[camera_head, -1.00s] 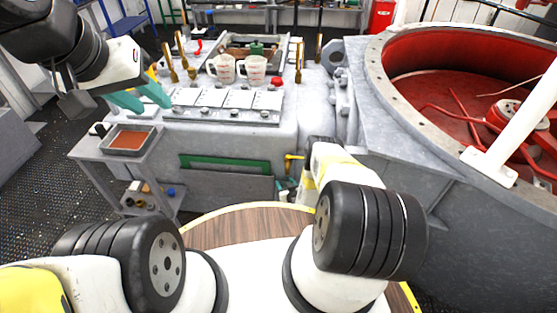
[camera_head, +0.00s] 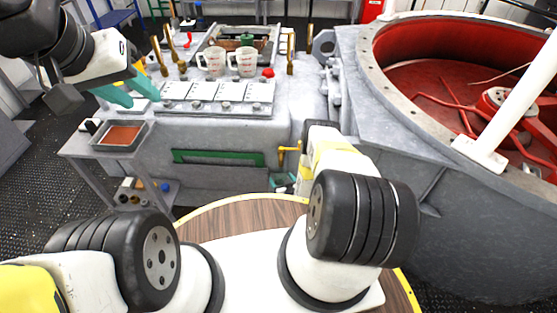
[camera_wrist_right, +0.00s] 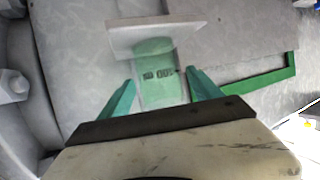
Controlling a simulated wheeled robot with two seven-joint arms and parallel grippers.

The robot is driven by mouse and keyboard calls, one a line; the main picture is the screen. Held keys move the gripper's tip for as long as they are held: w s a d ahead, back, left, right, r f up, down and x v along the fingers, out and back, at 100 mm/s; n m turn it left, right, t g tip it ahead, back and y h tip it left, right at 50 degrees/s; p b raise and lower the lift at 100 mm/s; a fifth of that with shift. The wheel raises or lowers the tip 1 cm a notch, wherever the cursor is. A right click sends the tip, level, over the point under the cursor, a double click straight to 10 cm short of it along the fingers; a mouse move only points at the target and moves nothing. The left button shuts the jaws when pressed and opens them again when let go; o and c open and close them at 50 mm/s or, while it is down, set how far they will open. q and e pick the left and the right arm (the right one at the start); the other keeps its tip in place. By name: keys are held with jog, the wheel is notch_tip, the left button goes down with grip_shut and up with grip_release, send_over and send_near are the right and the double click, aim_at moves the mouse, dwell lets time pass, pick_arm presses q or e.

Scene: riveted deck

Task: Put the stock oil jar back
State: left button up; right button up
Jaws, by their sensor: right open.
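A greenish translucent jar-like thing with dark lettering (camera_wrist_right: 160,82), apparently the stock oil jar, shows in the right wrist view. It lies between the two green fingers of my right gripper (camera_wrist_right: 162,98), which are apart. Whether either finger touches it I cannot tell. A pale flat square piece (camera_wrist_right: 157,36) is at its far end. In the head view my right forearm mostly hides that gripper, low by the machine's front. My left gripper (camera_head: 127,92) is open and empty above the left end of the machine.
Two measuring jugs (camera_head: 212,62) stand on the grey machine top (camera_head: 284,88). A small side table with a reddish tray (camera_head: 120,136) stands at left. A green strip (camera_head: 218,158) runs along the machine's front. A large red-lined tub (camera_head: 400,70) blocks the right.

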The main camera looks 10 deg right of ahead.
jog(key=v, duration=0.7)
jog(key=shift+s+r, duration=0.15)
jog(key=shift+s, duration=0.2)
jog(key=shift+w, duration=0.1)
dwell(0.7)
